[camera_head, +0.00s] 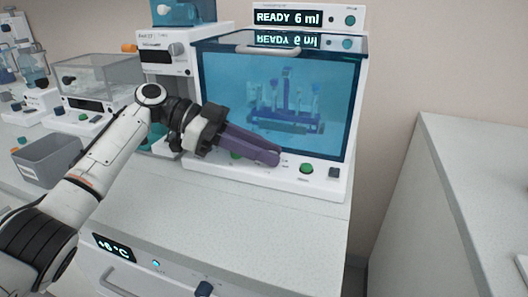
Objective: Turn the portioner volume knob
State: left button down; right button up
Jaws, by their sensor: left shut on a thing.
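The portioner is a white cabinet with a blue-tinted window (335,105) and a display (288,18) reading "READY 6 ml". My right gripper is not in view.
A purple rack with several tubes (287,125) stands behind the window. A grey open bin (46,160) and a clear-lidded box (100,75) are further left. The counter (240,215) in front is clear.

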pick_arm(q)
jog(key=shift+f, duration=0.2)
jog(key=c, duration=1.6)
grip_release()
jog(key=shift+r, duration=0.1)
jog(key=v, duration=1)
jog(key=shift+a, duration=0.15)
